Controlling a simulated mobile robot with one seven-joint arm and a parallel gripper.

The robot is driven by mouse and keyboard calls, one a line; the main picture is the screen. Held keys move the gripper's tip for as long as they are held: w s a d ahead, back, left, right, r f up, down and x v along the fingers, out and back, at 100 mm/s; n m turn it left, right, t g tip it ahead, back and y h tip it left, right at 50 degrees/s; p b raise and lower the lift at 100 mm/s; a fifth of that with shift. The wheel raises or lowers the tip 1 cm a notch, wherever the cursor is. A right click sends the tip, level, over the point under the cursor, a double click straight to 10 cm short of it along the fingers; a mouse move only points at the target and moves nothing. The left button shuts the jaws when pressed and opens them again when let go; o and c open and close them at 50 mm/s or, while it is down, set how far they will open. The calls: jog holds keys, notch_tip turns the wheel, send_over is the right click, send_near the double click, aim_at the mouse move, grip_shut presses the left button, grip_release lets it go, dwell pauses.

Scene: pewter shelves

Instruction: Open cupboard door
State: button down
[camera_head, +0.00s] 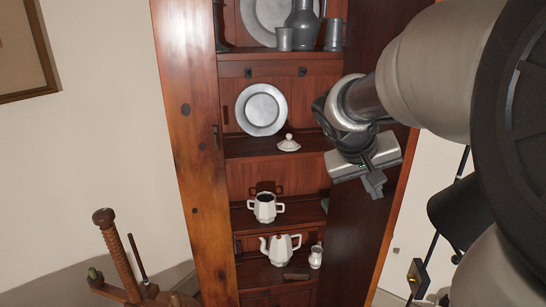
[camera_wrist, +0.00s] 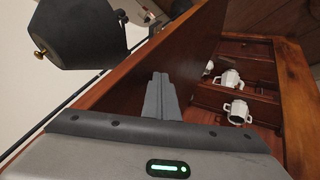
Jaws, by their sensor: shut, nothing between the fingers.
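The cupboard (camera_head: 187,150) is a tall reddish-brown wooden case, and its shelves are in plain view in the head view. Its dark wooden door (camera_head: 352,240) stands open on the right side, swung out toward me. In the wrist view the door panel (camera_wrist: 135,75) rises behind and left of the fingers. My gripper (camera_head: 374,186) is shut and empty, in front of the door's inner face at about middle-shelf height. The closed fingers also show in the wrist view (camera_wrist: 162,97). I cannot tell whether they touch the door. No handle is clearly visible on the door.
The shelves hold a pewter plate (camera_head: 262,110), a white lid (camera_head: 289,143), a white two-handled pot (camera_head: 265,207), a white teapot (camera_head: 281,249) and pewter ware above. A wooden spindle-like stand (camera_head: 118,252) is at lower left. A black lamp-like object (camera_head: 459,212) is right of the door.

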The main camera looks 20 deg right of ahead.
jog(key=shift+t, duration=0.3)
jog(key=d, duration=0.2)
jog(key=s+d+r, duration=0.1)
jog(key=d, duration=0.2)
jog(key=shift+s+d+r, duration=0.2)
jog(key=shift+d+r, duration=0.05)
jog(key=shift+d, duration=0.1)
jog(key=shift+s+d+f, duration=0.1)
jog(key=shift+d, duration=0.6)
jog(key=shift+a, duration=0.15)
